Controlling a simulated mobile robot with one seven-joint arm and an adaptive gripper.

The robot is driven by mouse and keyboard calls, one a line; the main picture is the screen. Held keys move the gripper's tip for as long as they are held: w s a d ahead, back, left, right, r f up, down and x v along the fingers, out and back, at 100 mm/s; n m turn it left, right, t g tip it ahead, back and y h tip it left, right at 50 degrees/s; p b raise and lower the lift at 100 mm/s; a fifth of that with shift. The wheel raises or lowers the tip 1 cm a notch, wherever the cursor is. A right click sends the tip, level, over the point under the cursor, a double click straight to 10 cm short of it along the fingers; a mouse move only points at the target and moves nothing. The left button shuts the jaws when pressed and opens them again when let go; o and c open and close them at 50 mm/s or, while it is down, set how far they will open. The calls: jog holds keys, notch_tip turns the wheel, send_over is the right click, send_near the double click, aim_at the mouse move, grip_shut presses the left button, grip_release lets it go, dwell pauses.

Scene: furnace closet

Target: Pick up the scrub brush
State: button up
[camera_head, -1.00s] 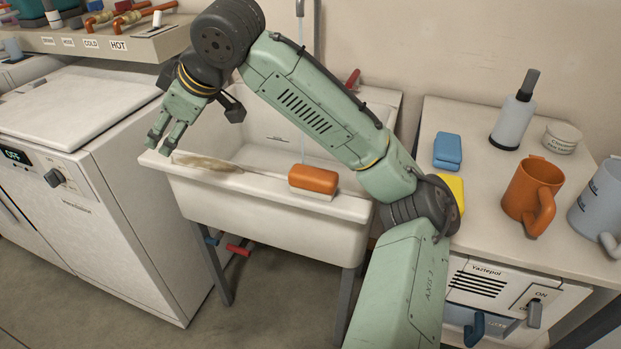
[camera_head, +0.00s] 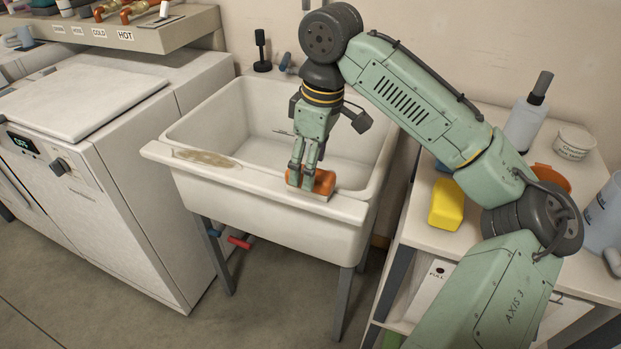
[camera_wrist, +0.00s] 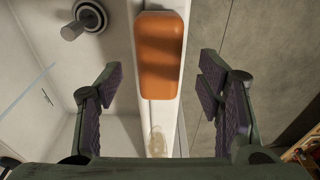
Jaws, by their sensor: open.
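The scrub brush (camera_head: 325,183), an orange block with a pale underside, lies on the front rim of the white sink (camera_head: 260,205). In the head view my gripper (camera_head: 301,182) points down at the brush, and its fingers hide the brush's left part. In the wrist view the orange top of the brush (camera_wrist: 160,60) shows between the two spread fingers of my gripper (camera_wrist: 159,68), with clear gaps on both sides. My gripper is open and empty. Whether the fingertips are down to the brush's height is hard to tell.
A brownish stain or residue (camera_head: 205,158) marks the rim left of the brush. A white washer (camera_head: 110,170) stands left. On the right a counter holds a yellow block (camera_head: 445,204), a spray bottle (camera_head: 526,115) and a white tub (camera_head: 573,143). The sink basin is open behind the brush.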

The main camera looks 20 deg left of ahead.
jog(key=shift+a+f+p, duration=0.1)
jog(key=shift+f+p, duration=0.2)
jog(key=shift+f, duration=1.6)
jog(key=shift+c, duration=0.6)
jog(key=c, duration=1.1)
jog(key=shift+r, duration=0.1)
jog(key=shift+c, duration=0.2)
jog(key=shift+r, duration=0.45)
jog(key=shift+s+r+b, duration=0.3)
jog(key=shift+r+b, duration=0.1)
jog(key=shift+r, duration=0.2)
jog(key=shift+s+r+b, duration=0.25)
jog(key=shift+r+b, duration=0.1)
jog(key=shift+r, duration=0.2)
jog(key=s+r+b, duration=0.1)
jog(key=s+b, duration=0.1)
jog(key=s, duration=1.3)
jog(key=shift+d+r+b, duration=0.3)
jog(key=shift+r+b, duration=0.05)
jog(key=shift+w, duration=0.1)
